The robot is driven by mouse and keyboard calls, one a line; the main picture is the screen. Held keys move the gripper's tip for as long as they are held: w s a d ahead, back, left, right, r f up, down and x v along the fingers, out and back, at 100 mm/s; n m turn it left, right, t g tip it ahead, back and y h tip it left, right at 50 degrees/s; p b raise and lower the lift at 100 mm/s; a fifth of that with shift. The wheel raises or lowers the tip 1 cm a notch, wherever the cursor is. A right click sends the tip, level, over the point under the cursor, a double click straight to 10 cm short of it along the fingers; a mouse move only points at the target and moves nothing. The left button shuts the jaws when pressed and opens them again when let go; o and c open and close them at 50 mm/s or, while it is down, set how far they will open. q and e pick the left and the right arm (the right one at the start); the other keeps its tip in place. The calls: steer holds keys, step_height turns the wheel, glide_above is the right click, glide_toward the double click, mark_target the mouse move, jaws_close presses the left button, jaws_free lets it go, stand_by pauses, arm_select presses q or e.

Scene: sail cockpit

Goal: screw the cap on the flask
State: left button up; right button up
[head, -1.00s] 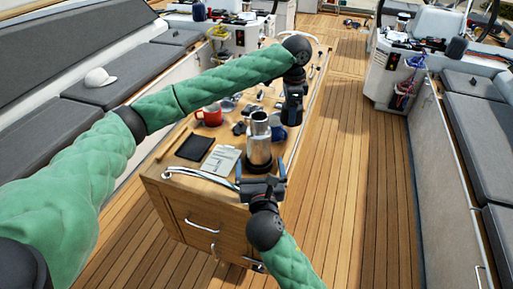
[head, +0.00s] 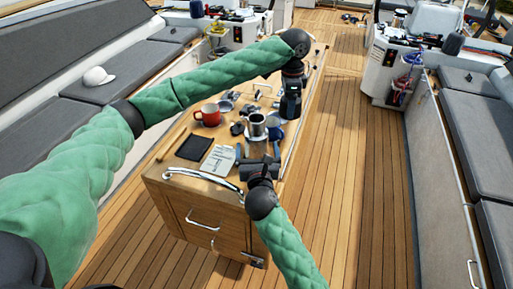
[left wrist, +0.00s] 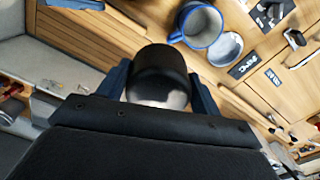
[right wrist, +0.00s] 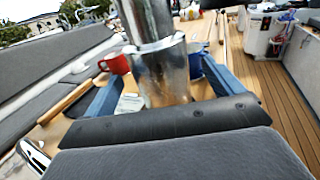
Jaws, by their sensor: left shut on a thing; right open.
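The steel flask (head: 257,124) stands upright near the front end of the wooden cockpit table; its lower part is hidden by my right gripper in the head view. My right gripper (head: 259,150) is open, with its blue fingers on either side of the flask (right wrist: 162,75) in the right wrist view. My left gripper (head: 290,104) is above the table, behind and to the right of the flask. It is shut on a rounded black thing, apparently the cap (left wrist: 160,72), with a pale shiny patch at its lower edge in the left wrist view.
A blue mug (left wrist: 201,24) stands close to the flask. A red mug (head: 208,115), a black tray (head: 194,147) and a paper sheet (head: 219,159) lie to its left. Small items are scattered farther back. A curved metal rail (head: 203,178) edges the table front.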

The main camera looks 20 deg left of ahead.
arm_select(q)
step_height(320, 180, up, 2)
steer(key=shift+r+p, duration=0.2)
steer(key=shift+p, duration=0.6)
arm_select(e)
steer(key=x, duration=0.3)
steer(key=shift+w+a, duration=0.1)
steer(key=shift+w+f, duration=0.2)
steer(key=shift+w, duration=0.25)
steer(key=shift+c, duration=0.4)
steer(key=shift+a, duration=0.1)
steer(key=c, duration=1.3)
arm_select(q)
steer(key=shift+r, duration=0.25)
arm_select(e)
steer(key=shift+r, duration=0.25)
steer(key=shift+c, duration=0.2)
